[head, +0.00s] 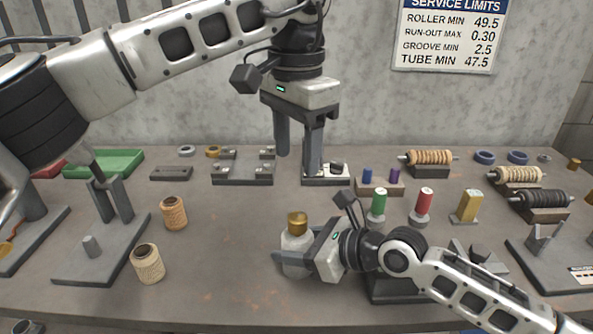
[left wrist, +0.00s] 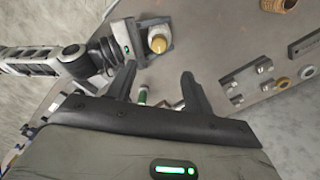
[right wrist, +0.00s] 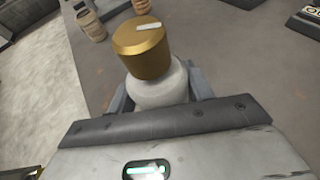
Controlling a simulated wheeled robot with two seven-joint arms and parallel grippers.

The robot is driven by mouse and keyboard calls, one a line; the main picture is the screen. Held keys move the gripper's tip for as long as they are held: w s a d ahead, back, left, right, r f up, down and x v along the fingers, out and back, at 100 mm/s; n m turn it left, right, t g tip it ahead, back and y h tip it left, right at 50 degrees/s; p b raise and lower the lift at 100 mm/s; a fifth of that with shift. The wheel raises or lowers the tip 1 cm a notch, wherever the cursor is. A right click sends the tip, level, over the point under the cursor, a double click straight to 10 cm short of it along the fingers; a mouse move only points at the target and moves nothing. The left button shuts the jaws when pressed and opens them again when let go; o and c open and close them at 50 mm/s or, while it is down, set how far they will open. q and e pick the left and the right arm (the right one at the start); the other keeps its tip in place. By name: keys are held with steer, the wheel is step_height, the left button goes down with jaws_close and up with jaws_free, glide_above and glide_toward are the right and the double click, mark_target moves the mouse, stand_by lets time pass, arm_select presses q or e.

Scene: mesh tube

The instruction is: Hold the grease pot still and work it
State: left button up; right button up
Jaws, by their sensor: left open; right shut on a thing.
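The grease pot (head: 296,241) is a pale, whitish body with a brass-gold knob (head: 297,222) on top. It stands upright on the front middle of the bench. My right gripper (head: 293,264) is shut around the pale body from the right. In the right wrist view the pot body (right wrist: 160,88) sits between the fingers, and its gold knob (right wrist: 141,50) bears a small pale mark. My left gripper (head: 297,160) is open and empty, pointing down above and behind the pot. The left wrist view shows its spread fingers (left wrist: 158,88) and the gold knob (left wrist: 158,44) beyond them.
Two tan mesh tubes (head: 148,264) stand left of the pot, near a grey stand (head: 95,245). A dark fixture (head: 243,172) lies behind. Green (head: 377,204), red (head: 423,205) and yellow (head: 467,206) items stand to the right. Bare bench lies left of the pot.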

arm_select(q)
steer(key=shift+r, duration=0.3)
steer(key=n+g+h, duration=0.4)
steer(key=n+h, duration=0.5)
glide_above(297, 216)
steer(key=s+d, duration=0.2)
steer(key=d, duration=0.2)
step_height(297, 216, down, 6)
steer(key=a+f+n+h, duration=0.1)
steer(key=n, duration=0.1)
steer(key=a+f+n+h, duration=0.1)
steer(key=a+n+h, duration=0.1)
steer(key=n, duration=0.1)
steer(key=a+f+n+h, duration=0.1)
steer(key=n+h, duration=0.1)
steer(key=n, duration=0.1)
steer(key=shift+w+a, duration=0.25)
steer(key=shift+a, duration=0.15)
steer(key=a+f+n+t+h, duration=0.45)
steer(key=a+n+t, duration=0.25)
steer(key=a+n, duration=0.5)
steer(key=shift+n+y, duration=0.35)
steer(key=shift+n, duration=0.15)
steer(key=d, duration=0.4)
steer(key=w+d, duration=0.1)
steer(key=d, duration=0.8)
steer(key=shift+w+f, duration=0.3)
steer(key=shift+f, duration=0.05)
